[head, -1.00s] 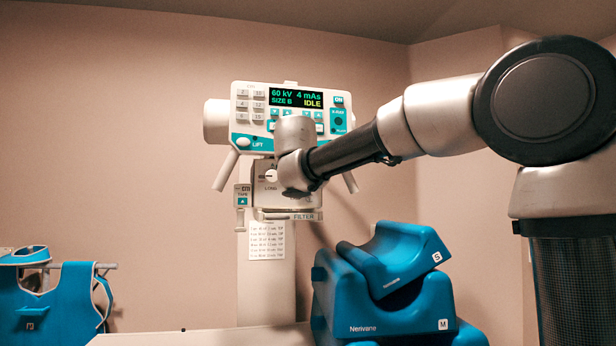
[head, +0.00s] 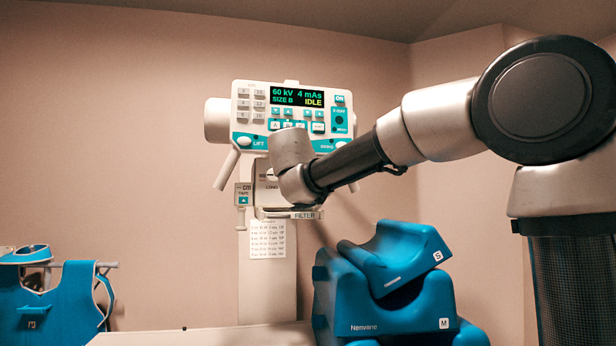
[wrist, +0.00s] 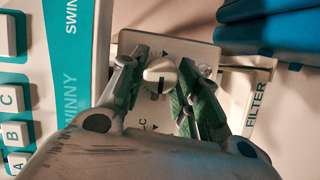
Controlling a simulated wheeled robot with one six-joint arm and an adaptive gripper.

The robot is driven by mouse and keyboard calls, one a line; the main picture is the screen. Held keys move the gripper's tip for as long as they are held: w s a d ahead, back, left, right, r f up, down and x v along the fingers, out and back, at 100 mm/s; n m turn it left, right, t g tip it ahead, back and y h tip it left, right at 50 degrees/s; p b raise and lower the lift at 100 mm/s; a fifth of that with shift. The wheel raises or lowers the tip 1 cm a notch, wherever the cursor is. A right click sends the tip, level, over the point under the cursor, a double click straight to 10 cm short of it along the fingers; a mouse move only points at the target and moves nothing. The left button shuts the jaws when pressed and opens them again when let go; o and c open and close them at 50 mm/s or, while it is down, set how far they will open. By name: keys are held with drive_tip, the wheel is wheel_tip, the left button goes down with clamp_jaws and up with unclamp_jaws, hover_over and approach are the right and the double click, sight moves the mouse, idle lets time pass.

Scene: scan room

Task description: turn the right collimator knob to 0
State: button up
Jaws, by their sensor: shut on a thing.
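The white round knob (wrist: 160,74), with a dark mark on its face, sits on a pale plate in the wrist view. My gripper (wrist: 161,70) is shut on this knob, one green-padded finger on each side. Printing on the plate by the knob is partly covered, so I cannot read its setting. In the head view the collimator box (head: 261,196) hangs below the console, and its left knob (head: 270,175), above the word LONG, shows beside my wrist. My wrist and forearm hide the right side of the box and my fingers there.
The console (head: 246,98) above reads 60 kV, 4 mAs, SIZE B, IDLE. Its button face (wrist: 14,100) lies close on the left in the wrist view. A FILTER ledge (head: 304,215) is below the box. Blue cushions (head: 385,295) stand lower right; a blue apron (head: 62,300) hangs left.

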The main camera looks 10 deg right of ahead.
drive_tip(key=o, duration=1)
drive_tip(key=v, duration=1.2)
